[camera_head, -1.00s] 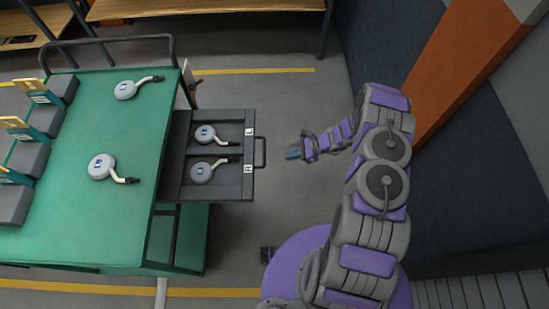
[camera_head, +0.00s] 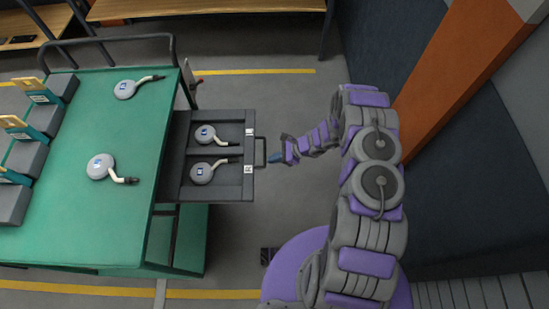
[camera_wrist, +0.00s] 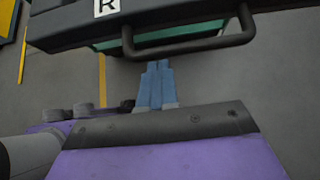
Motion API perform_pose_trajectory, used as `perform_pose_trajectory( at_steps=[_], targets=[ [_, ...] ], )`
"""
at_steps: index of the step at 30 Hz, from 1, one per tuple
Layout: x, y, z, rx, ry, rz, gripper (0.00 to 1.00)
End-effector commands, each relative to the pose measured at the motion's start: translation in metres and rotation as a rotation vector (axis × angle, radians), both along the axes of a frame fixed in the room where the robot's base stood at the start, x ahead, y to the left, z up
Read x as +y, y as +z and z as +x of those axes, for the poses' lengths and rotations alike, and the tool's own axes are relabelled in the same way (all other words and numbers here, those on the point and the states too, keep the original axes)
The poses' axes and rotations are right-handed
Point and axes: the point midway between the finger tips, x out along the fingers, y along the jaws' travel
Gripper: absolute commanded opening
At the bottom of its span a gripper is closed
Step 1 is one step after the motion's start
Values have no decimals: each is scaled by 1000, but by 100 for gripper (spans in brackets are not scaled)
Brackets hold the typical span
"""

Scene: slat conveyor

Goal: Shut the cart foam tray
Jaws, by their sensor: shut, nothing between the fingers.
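The foam tray (camera_head: 222,193) is a dark drawer pulled out from the right side of the green cart (camera_head: 110,225). Two grey round parts with pale curved stems, an upper one (camera_head: 206,134) and a lower one (camera_head: 202,172), lie in its L and R recesses. Its bar handle (camera_head: 261,152) is on the right front face; it also shows in the wrist view (camera_wrist: 190,47). My gripper (camera_head: 270,157) is shut and empty, with its blue fingertips (camera_wrist: 157,72) right by the handle. I cannot tell whether they touch it.
Two more round parts, one at the back (camera_head: 125,89) and one nearer (camera_head: 100,167), lie on the cart top beside several grey blocks on its left. A wooden bench (camera_head: 210,8) stands behind. An orange post (camera_head: 465,70) and dark wall are to the right.

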Motion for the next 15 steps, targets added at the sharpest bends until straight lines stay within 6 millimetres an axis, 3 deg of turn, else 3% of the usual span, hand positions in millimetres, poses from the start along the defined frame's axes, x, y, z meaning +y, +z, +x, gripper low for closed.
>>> perform_pose_trajectory(
  at_steps=[8,15],
  targets=[
    [24,2,0,0,5,1,0],
    [80,3,2,-1,7,2,0]
  ],
)
